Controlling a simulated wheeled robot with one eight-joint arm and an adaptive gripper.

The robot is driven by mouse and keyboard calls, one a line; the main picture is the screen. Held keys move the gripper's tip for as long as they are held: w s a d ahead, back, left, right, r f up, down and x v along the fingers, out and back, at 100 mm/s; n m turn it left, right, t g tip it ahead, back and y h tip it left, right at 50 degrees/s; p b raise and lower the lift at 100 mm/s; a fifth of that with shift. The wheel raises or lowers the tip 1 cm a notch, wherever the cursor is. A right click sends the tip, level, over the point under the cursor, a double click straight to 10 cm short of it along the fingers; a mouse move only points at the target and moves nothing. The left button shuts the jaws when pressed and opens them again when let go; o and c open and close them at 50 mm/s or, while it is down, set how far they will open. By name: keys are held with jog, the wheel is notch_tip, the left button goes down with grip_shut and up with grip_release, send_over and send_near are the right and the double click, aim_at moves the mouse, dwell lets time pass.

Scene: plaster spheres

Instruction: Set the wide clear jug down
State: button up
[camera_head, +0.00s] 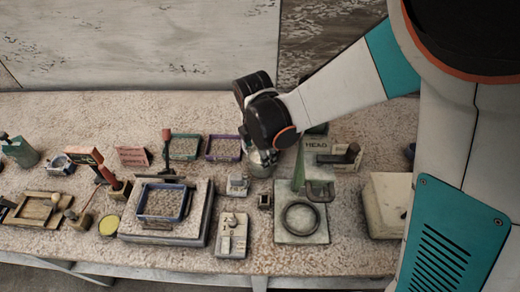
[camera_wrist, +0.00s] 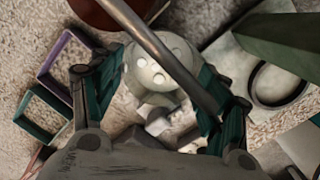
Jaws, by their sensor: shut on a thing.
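The wide clear jug (camera_head: 260,166) is below my gripper (camera_head: 262,148) in the head view, over the back middle of the table. It is see-through and looks roughly upright. In the wrist view the jug (camera_wrist: 150,72) is between the two green-sided fingers of my gripper (camera_wrist: 158,80), which is shut on it. A grey rod crosses in front of it there. My wrist hides the jug's upper part in the head view. I cannot tell whether its base touches the table (camera_head: 335,255).
A purple-rimmed tray (camera_head: 223,148) stands just left of the jug, with a green-rimmed tray (camera_head: 185,148) beyond. Small grey blocks (camera_head: 238,185) are in front. A pale board with a dark ring (camera_head: 303,217) and a green upright piece (camera_head: 298,168) are close on the right.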

jog(key=shift+f+b, duration=0.6)
jog(key=shift+f, duration=0.1)
dwell(0.3)
jog(key=o, duration=2.1)
jog(key=shift+o, duration=0.2)
jog(key=shift+r, duration=0.15)
notch_tip(320, 180, up, 4)
jog(key=p, duration=0.2)
jog(key=shift+p, duration=0.3)
